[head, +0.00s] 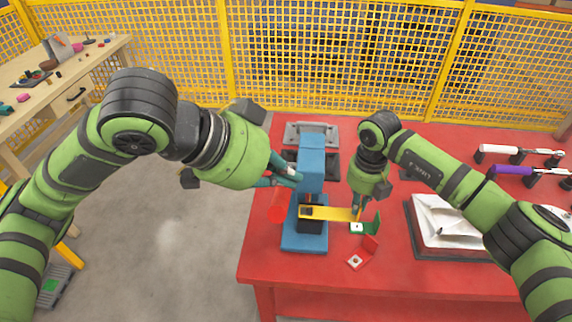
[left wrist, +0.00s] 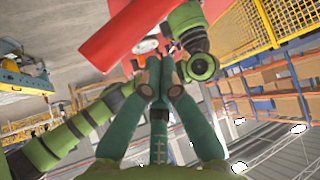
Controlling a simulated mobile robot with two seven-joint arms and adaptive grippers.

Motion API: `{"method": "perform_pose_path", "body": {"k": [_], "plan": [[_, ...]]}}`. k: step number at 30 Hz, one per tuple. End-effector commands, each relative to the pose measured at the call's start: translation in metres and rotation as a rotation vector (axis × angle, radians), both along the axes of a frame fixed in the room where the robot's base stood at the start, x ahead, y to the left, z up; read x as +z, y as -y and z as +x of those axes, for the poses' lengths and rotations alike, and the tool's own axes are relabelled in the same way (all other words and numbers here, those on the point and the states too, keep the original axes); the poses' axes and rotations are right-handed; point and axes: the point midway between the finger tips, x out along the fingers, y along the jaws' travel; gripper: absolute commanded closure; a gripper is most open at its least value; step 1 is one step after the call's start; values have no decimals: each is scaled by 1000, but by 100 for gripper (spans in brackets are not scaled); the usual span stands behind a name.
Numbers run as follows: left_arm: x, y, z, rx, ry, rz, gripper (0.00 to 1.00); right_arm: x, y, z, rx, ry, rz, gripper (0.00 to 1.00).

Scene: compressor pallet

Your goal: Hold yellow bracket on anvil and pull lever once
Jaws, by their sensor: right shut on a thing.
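The blue press (head: 312,165) stands near the red table's left part. The yellow bracket (head: 335,213) lies level, its left end at the press's dark anvil (head: 311,226). My right gripper (head: 357,210) is shut on its right end. The lever's red grip (head: 278,205) hangs at the press's left side and looms large in the left wrist view (left wrist: 130,35). My left gripper (head: 287,175) is beside the press, above that grip; its fingertips (left wrist: 160,75) look close together, and the red grip appears beyond them. I cannot tell whether they are open or touch it.
A green-and-white bracket (head: 357,227) and a red-and-white bracket (head: 357,262) lie right of the press. A grey tray (head: 418,250) with a bagged white item and several handled tools (head: 515,170) are further right. Yellow fencing (head: 340,60) stands behind.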

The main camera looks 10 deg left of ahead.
Motion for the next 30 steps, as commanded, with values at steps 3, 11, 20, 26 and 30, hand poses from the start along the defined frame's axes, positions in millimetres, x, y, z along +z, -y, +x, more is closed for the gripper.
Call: {"method": "perform_pose_path", "body": {"k": [3,11,20,26,30], "plan": [[-15,0,0,1,-5,1,100,1,0,0,0,1,1,100],[-19,0,1,1,1,-3,100,1,0,0,0,1,1,100],[-22,0,1,1,0,-3,100,-1,0,1,0,1,1,100],[-26,0,1,1,0,-3,100,-3,0,3,0,1,1,100],[-27,0,1,1,0,-3,100,-3,0,3,0,1,1,100]]}}
